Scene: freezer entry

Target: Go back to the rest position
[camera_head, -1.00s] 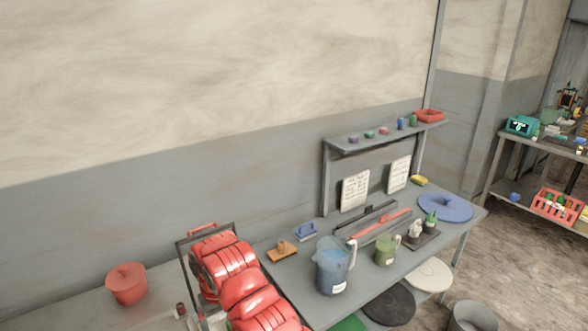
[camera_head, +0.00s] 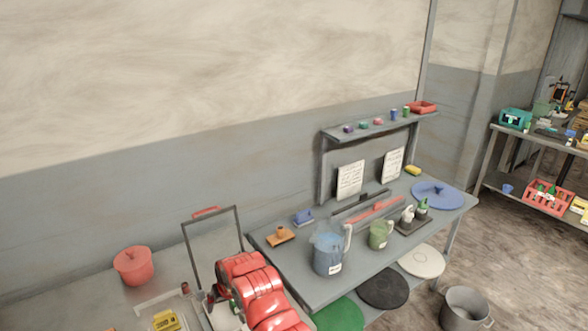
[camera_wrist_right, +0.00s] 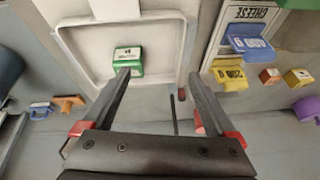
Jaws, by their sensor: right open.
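My right gripper (camera_wrist_right: 158,78) is open and empty in the right wrist view, its two dark fingers with red bases spread apart. A small green box (camera_wrist_right: 128,60) lies in a white tray (camera_wrist_right: 70,45) beyond the left finger; I cannot tell whether they touch. In the head view my red right arm is bent at the bottom centre, and it hides the gripper's fingertips. My left gripper is not in view.
A grey upright frame (camera_head: 184,240) stands beside my right arm. The grey bench (camera_head: 300,285) holds a blue jug (camera_head: 328,255), a green jug (camera_head: 379,235) and a blue lid (camera_head: 437,194). A red pot (camera_head: 133,266) stands at left. Yellow weights (camera_wrist_right: 229,74) lie right of the fingers.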

